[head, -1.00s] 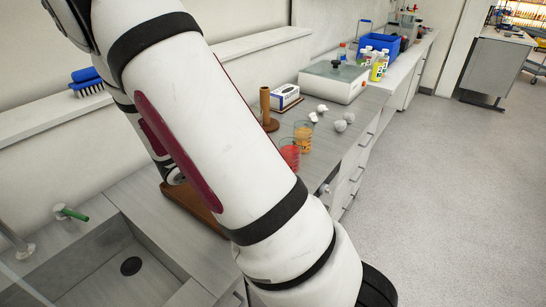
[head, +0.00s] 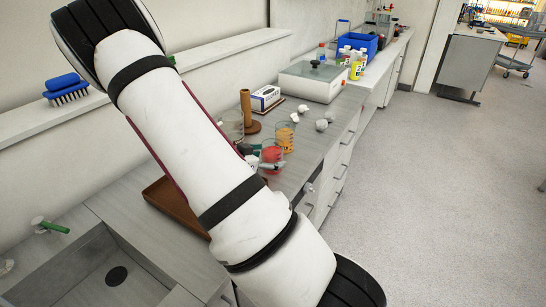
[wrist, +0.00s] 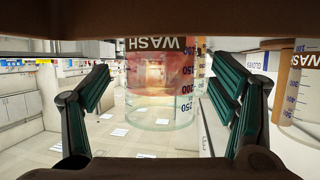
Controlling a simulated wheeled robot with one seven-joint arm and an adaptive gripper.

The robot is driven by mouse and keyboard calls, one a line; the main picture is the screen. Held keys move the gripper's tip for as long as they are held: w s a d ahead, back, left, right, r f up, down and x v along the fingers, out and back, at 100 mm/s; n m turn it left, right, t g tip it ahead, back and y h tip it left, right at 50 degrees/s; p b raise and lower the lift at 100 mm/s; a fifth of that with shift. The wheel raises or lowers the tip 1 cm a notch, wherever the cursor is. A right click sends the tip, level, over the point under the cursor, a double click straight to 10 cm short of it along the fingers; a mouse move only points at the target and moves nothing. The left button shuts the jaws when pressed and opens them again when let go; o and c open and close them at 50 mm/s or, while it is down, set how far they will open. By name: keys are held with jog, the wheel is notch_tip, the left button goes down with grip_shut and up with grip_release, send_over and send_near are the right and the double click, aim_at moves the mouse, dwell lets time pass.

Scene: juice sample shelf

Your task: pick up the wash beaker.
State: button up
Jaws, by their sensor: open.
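My gripper (wrist: 160,88) is open, its dark ribbed pads at left and right of the wrist view. A clear glass beaker with a dark WASH label (wrist: 160,85) shows between them. It has a scale and pink-red contents, and pictures upside down there. I cannot tell how deep it sits between the pads. In the head view a red-filled beaker (head: 272,153) stands on the counter just beside my gripper (head: 262,163), which is mostly hidden behind my arm; it appears to be the same beaker. A second clear beaker (head: 232,126) stands further left, also at the wrist view's right edge (wrist: 305,95).
An orange-filled beaker (head: 285,137) stands close behind the red one. A brown post (head: 246,108), a gloves box (head: 265,98), crumpled white balls (head: 322,125) and a white device (head: 322,82) are further back. A brown tray (head: 165,205) and a sink (head: 95,275) are nearer.

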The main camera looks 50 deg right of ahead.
jog(key=shift+x, duration=1.35)
jog(key=c, duration=1.4)
jog(key=shift+r, duration=0.1)
